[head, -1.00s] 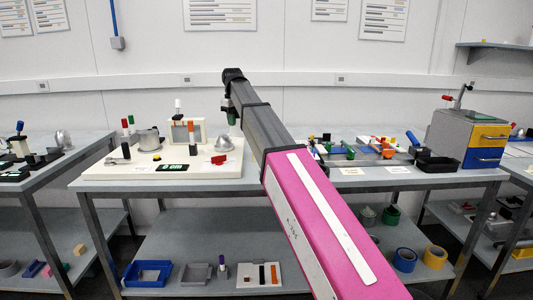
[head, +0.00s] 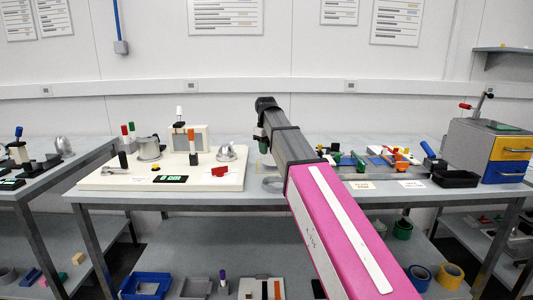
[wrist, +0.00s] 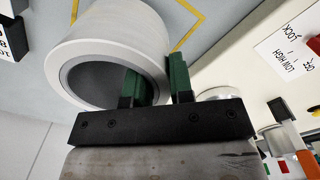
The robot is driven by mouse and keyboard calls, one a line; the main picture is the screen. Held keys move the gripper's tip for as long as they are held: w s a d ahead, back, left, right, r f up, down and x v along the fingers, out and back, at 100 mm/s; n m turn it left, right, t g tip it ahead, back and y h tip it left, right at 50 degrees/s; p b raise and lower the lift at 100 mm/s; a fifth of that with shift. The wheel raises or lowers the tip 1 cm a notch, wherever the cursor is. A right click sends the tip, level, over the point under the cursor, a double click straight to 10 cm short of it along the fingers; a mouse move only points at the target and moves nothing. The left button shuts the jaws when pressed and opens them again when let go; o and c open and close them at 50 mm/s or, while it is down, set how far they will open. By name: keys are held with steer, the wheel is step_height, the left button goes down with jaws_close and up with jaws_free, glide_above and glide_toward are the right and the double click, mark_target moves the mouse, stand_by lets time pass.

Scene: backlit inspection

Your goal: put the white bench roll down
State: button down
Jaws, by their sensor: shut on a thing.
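The white bench roll (wrist: 118,28) shows large in the wrist view, with its round grey opening facing the camera. My gripper (wrist: 158,85) is shut on the roll's wall, with one green finger inside the opening and the other outside. In the head view my gripper (head: 263,146) is low over the middle bench, right of the cream board, and mostly hidden by my arm. A greyish ring (head: 272,184) shows beside my arm near the bench's front; I cannot tell if it is the roll. The roll's far end is hidden.
A cream board (head: 115,178) with a silver dome (head: 228,152) and other fixtures stands left of my gripper. Several small coloured parts and a black tray (head: 456,179) lie to the right. A yellow outline (wrist: 190,32) marks the grey surface beside the roll.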

steer(key=shift+f, duration=1.05)
steer(key=shift+f, duration=0.1)
steer(key=c, duration=1)
jaws_free()
steer(key=shift+r, duration=3.85)
